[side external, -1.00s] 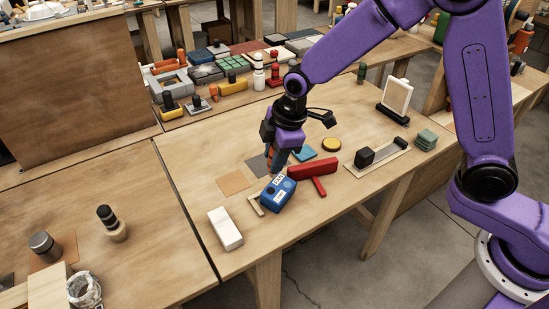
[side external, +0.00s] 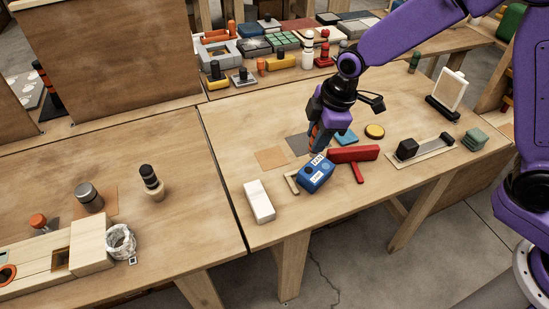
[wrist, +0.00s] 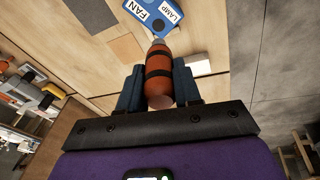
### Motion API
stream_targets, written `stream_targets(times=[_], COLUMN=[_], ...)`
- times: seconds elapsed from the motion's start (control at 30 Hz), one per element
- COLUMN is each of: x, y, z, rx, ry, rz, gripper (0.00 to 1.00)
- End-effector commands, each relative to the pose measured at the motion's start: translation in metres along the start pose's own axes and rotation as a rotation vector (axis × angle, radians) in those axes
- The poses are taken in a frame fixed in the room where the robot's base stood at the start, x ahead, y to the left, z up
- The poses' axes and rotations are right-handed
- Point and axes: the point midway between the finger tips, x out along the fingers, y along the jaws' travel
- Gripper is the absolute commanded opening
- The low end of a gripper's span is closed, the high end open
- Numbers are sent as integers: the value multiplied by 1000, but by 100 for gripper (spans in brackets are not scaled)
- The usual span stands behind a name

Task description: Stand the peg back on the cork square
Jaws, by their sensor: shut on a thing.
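My gripper (wrist: 158,88) is shut on an orange peg (wrist: 159,75) with black bands and a narrow pale tip, seen between the two blue-grey fingers in the wrist view. In the side view my gripper (side external: 315,132) is low over the right-hand bench, behind the blue box; whether the peg touches the bench is unclear. A tan, cork-coloured square (side external: 271,158) lies flat and bare to the left of the gripper. It seems to show in the wrist view (wrist: 127,47). A dark grey square (side external: 296,144) lies between it and the gripper.
The blue box (side external: 315,174) marked FAN and LAMP stands close in front of my gripper. A red T-shaped thing (side external: 353,154), blue square (side external: 346,138) and yellow disc (side external: 375,131) lie to the right. A white block (side external: 259,202) stands at front left.

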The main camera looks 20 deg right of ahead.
Motion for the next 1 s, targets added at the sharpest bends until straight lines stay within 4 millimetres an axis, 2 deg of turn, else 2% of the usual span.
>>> stream_targets(times=[0.17,0.27,0.7,1.0], x=[2,8,54,79], y=[4,14,76,100], z=[-3,-9,-43,-53], rx=[2,6,26,28], ry=[-2,-6,-33,-37], rz=[-4,-12,-95,-142], gripper=[0,0,0,0])
